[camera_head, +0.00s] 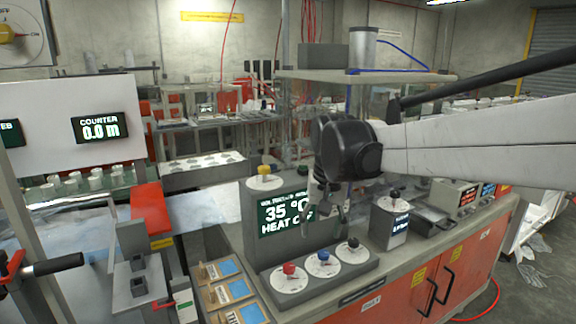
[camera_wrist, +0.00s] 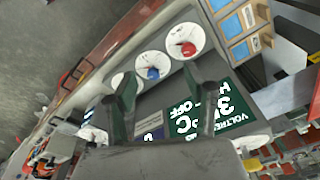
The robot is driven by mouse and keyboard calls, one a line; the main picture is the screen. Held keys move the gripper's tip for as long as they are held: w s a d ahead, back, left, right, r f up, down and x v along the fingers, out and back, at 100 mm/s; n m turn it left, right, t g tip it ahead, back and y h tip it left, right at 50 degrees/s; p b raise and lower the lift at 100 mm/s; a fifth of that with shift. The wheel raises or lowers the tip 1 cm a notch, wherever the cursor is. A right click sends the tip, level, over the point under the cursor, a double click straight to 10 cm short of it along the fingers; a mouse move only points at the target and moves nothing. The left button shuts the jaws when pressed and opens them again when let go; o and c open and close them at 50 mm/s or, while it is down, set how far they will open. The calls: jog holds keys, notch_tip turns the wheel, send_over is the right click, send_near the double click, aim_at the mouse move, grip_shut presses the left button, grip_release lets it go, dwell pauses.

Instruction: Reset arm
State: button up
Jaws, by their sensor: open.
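My gripper (camera_head: 325,222) hangs in front of the display box, below the dark wrist joint of my arm, which comes in from the right. In the wrist view its two fingers (camera_wrist: 167,90) are spread apart with nothing between them. The display (camera_head: 283,213) reads 35 °C with a HEAT line partly hidden behind the gripper. The control panel below holds a red knob (camera_head: 289,269), a blue knob (camera_head: 323,257) and a black knob (camera_head: 352,242). The red knob (camera_wrist: 189,49) and blue knob (camera_wrist: 153,73) also show in the wrist view, beyond the fingers.
A yellow knob (camera_head: 264,169) sits on top of the display box. A smaller box with a black knob (camera_head: 394,194) stands to the right on the bench. Wooden-framed blue cards (camera_head: 229,291) lie at the front left. A shelf (camera_head: 370,76) stands behind my arm.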

jog(key=s+d+f+t, duration=0.2)
jog(key=s+d, duration=0.4)
jog(key=s, duration=0.6)
jog(key=s+d+f+t, duration=0.2)
jog(key=s+d, duration=0.4)
jog(key=s, duration=0.6)
jog(key=shift+d+f+t, duration=0.15)
jog(key=shift+f+t, duration=0.25)
jog(key=shift+t, duration=0.2)
